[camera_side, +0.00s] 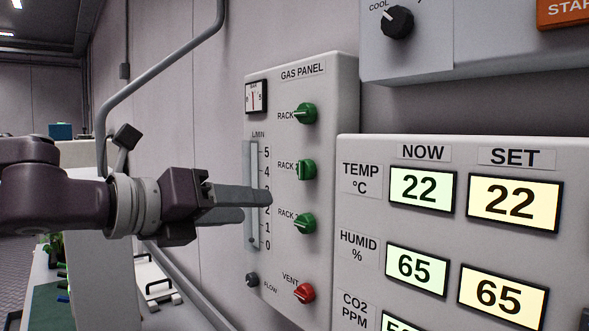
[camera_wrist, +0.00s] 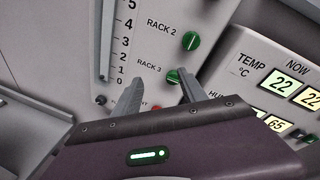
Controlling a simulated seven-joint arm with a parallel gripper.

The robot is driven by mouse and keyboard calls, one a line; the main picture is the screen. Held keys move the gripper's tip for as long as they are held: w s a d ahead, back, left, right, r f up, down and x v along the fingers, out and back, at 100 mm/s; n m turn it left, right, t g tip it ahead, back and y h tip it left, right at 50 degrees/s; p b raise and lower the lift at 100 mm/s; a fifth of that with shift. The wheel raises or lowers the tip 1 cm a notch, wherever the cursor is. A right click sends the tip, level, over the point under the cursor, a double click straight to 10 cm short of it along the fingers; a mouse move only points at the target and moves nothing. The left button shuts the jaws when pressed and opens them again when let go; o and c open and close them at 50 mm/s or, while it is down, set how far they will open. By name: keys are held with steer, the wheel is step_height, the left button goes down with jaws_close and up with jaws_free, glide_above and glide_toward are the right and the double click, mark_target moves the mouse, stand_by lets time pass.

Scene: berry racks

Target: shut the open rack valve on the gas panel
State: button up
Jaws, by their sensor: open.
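The gas panel (camera_side: 283,90) is a pale wall box with three green rack knobs. The top knob (camera_side: 306,113) and the RACK 3 knob (camera_side: 304,223) have their white line crosswise. The RACK 2 knob (camera_side: 308,169) has its line upright, unlike the other two; it also shows in the wrist view (camera_wrist: 192,41). My gripper (camera_side: 257,206) is open and empty, in front of the flow gauge in the side view. In the wrist view its fingertips (camera_wrist: 158,77) are below RACK 2, and the right fingertip appears close to the RACK 3 knob (camera_wrist: 173,76). Contact cannot be told.
A red VENT knob (camera_side: 304,293) and a dark FLOW knob (camera_side: 252,279) sit low on the panel. A flow gauge (camera_side: 251,160) runs up its left side. A climate display box (camera_side: 450,240) juts out at right. A grey pipe (camera_side: 165,66) runs along the wall.

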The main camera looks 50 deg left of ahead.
mark_target(302, 168)
step_height(302, 168, up, 5)
steer(key=d+m+t+h, duration=0.2)
steer(key=d+m, duration=0.1)
steer(key=m, duration=0.4)
steer(key=shift+m, duration=0.4)
steer(key=w, duration=0.7)
steer(key=shift+w+a, duration=0.15)
steer(key=shift+w, duration=0.25)
steer(key=shift+c, duration=0.2)
jaws_close()
